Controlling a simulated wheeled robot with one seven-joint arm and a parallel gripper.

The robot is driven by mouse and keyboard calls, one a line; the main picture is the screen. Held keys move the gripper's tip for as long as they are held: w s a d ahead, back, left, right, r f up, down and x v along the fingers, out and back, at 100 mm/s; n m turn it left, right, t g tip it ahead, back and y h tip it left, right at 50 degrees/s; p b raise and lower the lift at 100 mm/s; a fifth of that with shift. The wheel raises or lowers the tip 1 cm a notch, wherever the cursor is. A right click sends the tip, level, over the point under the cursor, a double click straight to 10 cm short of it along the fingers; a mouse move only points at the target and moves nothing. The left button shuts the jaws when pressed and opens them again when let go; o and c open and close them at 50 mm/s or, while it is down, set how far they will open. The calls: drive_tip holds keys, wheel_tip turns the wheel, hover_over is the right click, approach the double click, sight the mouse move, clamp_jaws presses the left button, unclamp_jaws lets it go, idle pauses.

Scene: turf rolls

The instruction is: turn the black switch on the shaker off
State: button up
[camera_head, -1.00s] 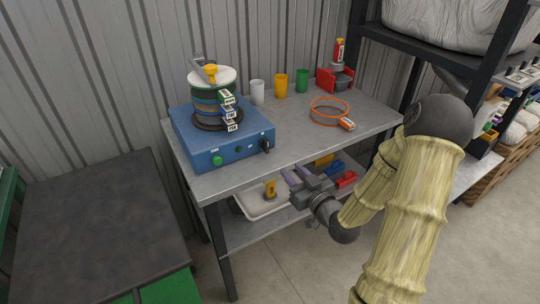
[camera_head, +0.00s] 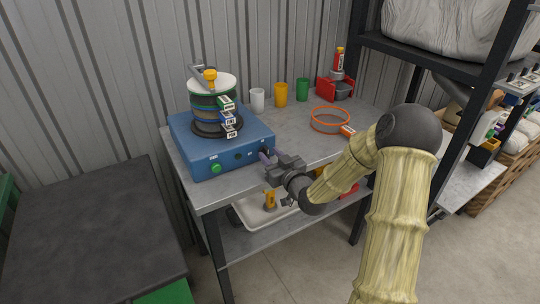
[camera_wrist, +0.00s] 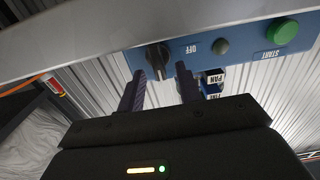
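The shaker is a blue box (camera_head: 205,160) on the grey bench, with a stack of sieves (camera_head: 213,106) clamped on top. Its black switch is a rotary knob at the right end of the front panel. The knob (camera_wrist: 157,56) shows clearly in the wrist view, where the panel appears upside down, beside the OFF label (camera_wrist: 191,48). My gripper (camera_head: 268,157) is at that panel corner, in front of the switch and partly covering it. In the wrist view the two fingers (camera_wrist: 160,72) are apart and empty, with the knob just beyond and between their tips.
Cups (camera_head: 280,95) and an orange ring (camera_head: 330,120) stand on the bench (camera_head: 290,140). A lower shelf holds a white tray (camera_head: 262,214). A dark table (camera_head: 95,230) stands left.

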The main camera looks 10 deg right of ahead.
drive_tip(key=shift+w+a, duration=0.15)
drive_tip(key=shift+w, duration=0.15)
clamp_jaws()
